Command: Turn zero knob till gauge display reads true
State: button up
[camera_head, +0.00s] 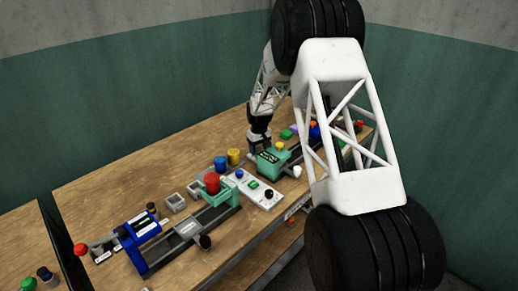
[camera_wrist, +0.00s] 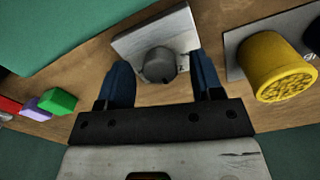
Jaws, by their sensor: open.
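In the wrist view a round grey knob (camera_wrist: 159,66) stands on a pale plate (camera_wrist: 182,28) with partly hidden dark lettering. My gripper (camera_wrist: 161,78) is open, with one blue finger on each side of the knob and a visible gap to each. I cannot tell how far the fingertips are above the plate. In the head view my gripper (camera_head: 258,146) is beside a teal box (camera_head: 276,168) with a dark display (camera_head: 267,156). The display's characters are too small to read. The knob is hidden behind the gripper and box in the head view.
A yellow cylinder (camera_wrist: 275,68) stands right of the fingers in the wrist view. Green (camera_wrist: 57,101) and purple blocks lie left. In the head view, blue (camera_head: 221,163) and yellow (camera_head: 234,156) cylinders and a teal press with a red top (camera_head: 212,183) stand on the wooden bench (camera_head: 100,195).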

jog(key=c, duration=0.9)
jog(key=shift+m, duration=0.3)
jog(key=m, duration=0.5)
jog(key=shift+m, duration=0.3)
jog(key=m, duration=0.5)
jog(key=shift+m, duration=0.3)
jog(key=o, duration=0.9)
